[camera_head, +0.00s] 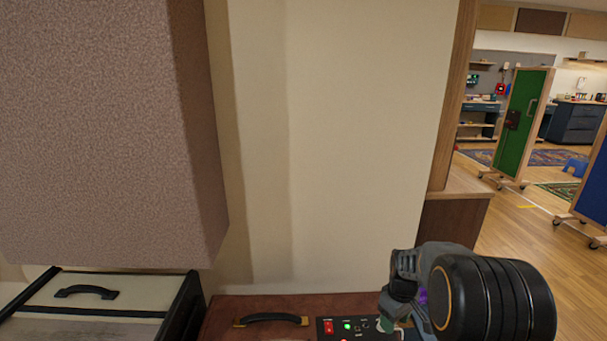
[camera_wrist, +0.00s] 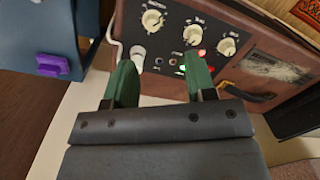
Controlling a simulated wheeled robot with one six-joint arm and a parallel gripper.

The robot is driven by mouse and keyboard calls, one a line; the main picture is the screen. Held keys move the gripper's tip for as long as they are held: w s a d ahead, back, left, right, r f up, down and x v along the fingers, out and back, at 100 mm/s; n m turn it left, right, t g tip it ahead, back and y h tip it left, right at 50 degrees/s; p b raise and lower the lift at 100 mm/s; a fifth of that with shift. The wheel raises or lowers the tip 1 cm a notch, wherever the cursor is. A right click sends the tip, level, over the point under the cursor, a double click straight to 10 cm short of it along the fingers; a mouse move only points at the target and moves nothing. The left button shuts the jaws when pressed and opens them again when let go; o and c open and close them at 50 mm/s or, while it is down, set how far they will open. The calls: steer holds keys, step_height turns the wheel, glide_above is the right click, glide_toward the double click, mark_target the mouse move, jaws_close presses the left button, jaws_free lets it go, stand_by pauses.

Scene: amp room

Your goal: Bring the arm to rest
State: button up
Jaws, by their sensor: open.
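My arm comes in from the lower right of the head view, its dark rounded link nearest the camera. My gripper (camera_wrist: 160,80) shows in the wrist view with its two green fingers apart and nothing seen between them. The fingers point at the control panel of a brown amp (camera_wrist: 275,75). A pale knob (camera_wrist: 138,53) is just beyond the left fingertip, and I cannot tell whether they touch. In the head view the amp (camera_head: 225,314) stands at the bottom, with a black handle, a red switch and a green light; my gripper partly covers its right end.
A second case with a black handle (camera_head: 86,292) stands at the lower left. A large textured grey-brown block (camera_head: 95,130) hangs above it. A pale wall (camera_head: 340,140) is behind the amp. Open wooden floor and a green wheeled panel (camera_head: 521,125) lie to the right.

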steer(key=s+a+r+m+t+p, duration=0.1)
steer(key=s+r+p, duration=0.4)
steer(key=r, duration=0.6)
steer(key=s+a+r+m+t+p, duration=0.2)
steer(key=s+a+r+p, duration=0.3)
steer(key=r+p, duration=0.3)
steer(key=s+a+r+m+t+p, duration=0.1)
steer(key=s+r+p, duration=0.4)
steer(key=r, duration=0.9)
steer(key=a+m+p, duration=0.1)
steer(key=a+p, duration=0.1)
steer(key=shift+s+a+r+m+p, duration=0.2)
steer(key=shift+s+a+m+p, duration=0.1)
steer(key=shift+s+p, duration=0.1)
